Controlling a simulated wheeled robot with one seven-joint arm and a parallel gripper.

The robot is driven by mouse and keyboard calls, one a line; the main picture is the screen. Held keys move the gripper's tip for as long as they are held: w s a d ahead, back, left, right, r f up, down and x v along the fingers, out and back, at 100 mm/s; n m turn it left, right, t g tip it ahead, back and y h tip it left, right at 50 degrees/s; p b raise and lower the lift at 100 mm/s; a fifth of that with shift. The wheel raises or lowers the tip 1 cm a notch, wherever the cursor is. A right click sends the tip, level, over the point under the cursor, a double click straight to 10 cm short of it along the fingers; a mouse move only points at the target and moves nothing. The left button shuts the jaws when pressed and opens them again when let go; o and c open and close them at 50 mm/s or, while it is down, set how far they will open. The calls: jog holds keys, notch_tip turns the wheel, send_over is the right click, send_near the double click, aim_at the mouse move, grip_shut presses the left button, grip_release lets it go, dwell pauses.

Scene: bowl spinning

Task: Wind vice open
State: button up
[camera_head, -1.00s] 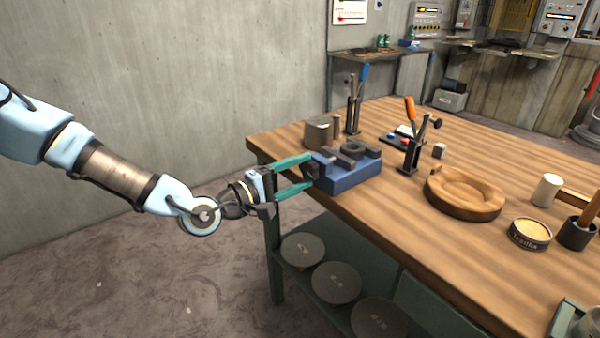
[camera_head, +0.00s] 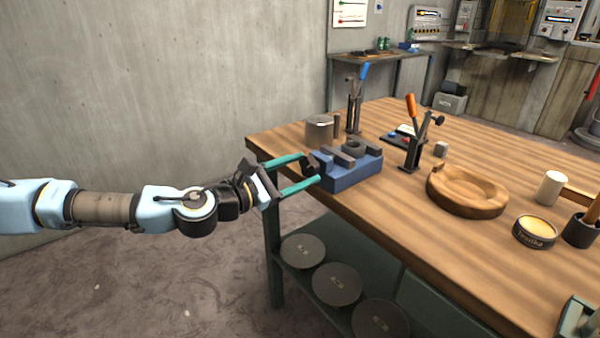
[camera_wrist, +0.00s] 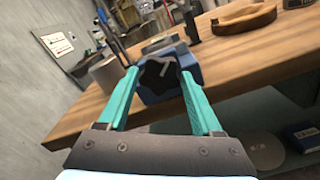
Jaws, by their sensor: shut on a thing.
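The blue vice (camera_head: 352,178) sits at the near left edge of the wooden workbench. It has dark jaw bars and a dark ring (camera_head: 353,147) on top. Its dark knob (camera_head: 311,164) faces my arm, and in the wrist view the knob (camera_wrist: 158,78) looks star-shaped. My gripper (camera_head: 310,168) reaches in from the left with its two green fingers on either side of the knob, shut on it. In the wrist view the fingers (camera_wrist: 160,88) flank the knob, and the vice body (camera_wrist: 186,60) shows behind it. The exact finger contact is hard to see.
A metal cylinder (camera_head: 319,131) and a blue-handled clamp (camera_head: 355,105) stand behind the vice. An orange-handled clamp (camera_head: 413,140) and a wooden bowl (camera_head: 466,193) are to the right. Round plates (camera_head: 336,285) lie on the shelf below. The floor left of the bench is clear.

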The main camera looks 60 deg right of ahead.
jog(key=n, duration=0.5)
jog(key=shift+n+p, duration=0.3)
jog(key=shift+p, duration=0.05)
jog(key=shift+n+p, duration=0.6)
jog(key=shift+n, duration=1.3)
jog(key=o, duration=1.4)
jog(key=b+v, duration=0.2)
jog(key=v, duration=0.8)
jog(key=shift+w+a+b, duration=0.1)
jog(key=shift+a+b, duration=0.2)
jog(key=shift+a, duration=0.1)
